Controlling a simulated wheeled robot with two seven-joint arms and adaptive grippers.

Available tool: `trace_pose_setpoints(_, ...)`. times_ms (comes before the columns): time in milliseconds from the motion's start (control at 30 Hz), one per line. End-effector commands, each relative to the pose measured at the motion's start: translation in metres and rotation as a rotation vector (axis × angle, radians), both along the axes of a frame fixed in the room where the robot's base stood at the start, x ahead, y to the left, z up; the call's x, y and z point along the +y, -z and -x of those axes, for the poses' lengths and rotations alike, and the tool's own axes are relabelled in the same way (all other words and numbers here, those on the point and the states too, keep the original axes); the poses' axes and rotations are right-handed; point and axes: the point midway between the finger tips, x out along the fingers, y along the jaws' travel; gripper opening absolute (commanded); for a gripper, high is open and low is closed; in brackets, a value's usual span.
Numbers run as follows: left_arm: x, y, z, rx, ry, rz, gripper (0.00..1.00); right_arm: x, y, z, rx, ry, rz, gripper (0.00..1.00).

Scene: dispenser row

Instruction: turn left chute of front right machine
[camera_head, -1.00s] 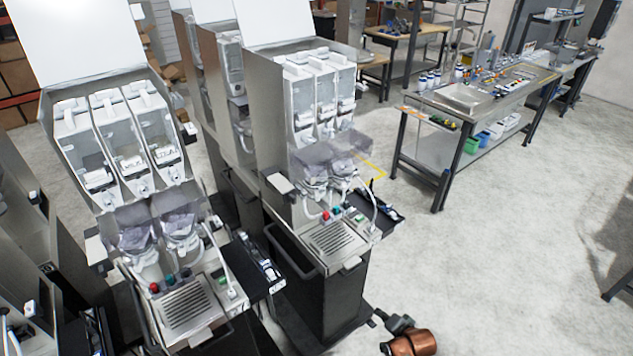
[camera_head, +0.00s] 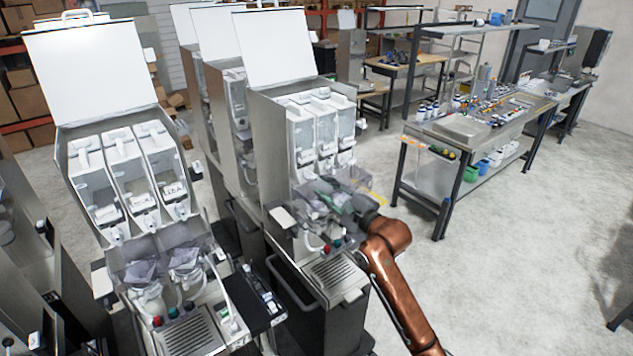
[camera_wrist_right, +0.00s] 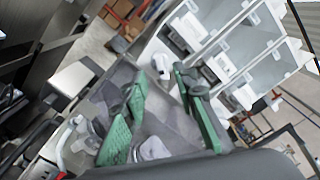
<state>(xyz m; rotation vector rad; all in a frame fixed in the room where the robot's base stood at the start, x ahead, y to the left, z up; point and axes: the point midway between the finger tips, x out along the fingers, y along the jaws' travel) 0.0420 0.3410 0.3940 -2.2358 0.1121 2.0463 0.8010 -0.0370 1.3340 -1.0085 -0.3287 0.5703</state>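The front right machine (camera_head: 268,140) stands in the middle of the head view, a grey cabinet with its white lid raised and clear canisters inside. Its left chute (camera_head: 307,211) is a small translucent part below the canisters, partly hidden by my gripper. My right gripper (camera_head: 326,195) is at the chutes, coming in from the right. In the right wrist view its two green-padded fingers (camera_wrist_right: 162,112) are spread apart, with dark translucent chute parts (camera_wrist_right: 172,128) behind and between them. Contact cannot be told. My left gripper is in neither view.
A similar open machine (camera_head: 110,215) stands to the left, with more machines behind. A drip tray (camera_head: 335,275) juts out below the chutes. A workbench (camera_head: 470,130) with tools stands at the back right. The floor (camera_head: 530,240) on the right is clear.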

Motion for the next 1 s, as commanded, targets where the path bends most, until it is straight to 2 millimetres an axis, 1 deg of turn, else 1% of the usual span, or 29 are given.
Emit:
trace_pose_setpoints(33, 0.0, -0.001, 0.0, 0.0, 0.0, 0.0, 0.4, 0.006, -0.001, -0.007, 0.0, -0.001, 0.001, 0.26)
trace_pose_setpoints(100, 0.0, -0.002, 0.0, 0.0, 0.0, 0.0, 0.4, 0.012, -0.001, -0.016, 0.0, 0.0, 0.002, 0.26)
trace_pose_setpoints(300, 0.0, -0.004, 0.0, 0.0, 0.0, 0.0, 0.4, 0.023, 0.0, -0.033, 0.0, 0.001, 0.003, 0.26)
trace_pose_setpoints(433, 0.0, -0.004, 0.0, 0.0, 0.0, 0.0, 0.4, 0.026, 0.0, -0.036, 0.0, 0.002, 0.001, 0.26)
trace_pose_setpoints(667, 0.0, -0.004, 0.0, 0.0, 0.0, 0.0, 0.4, 0.026, 0.001, -0.037, 0.0, 0.001, 0.001, 0.26)
trace_pose_setpoints(1000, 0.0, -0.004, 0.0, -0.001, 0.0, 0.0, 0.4, 0.026, 0.001, -0.036, -0.001, 0.001, 0.002, 0.03)
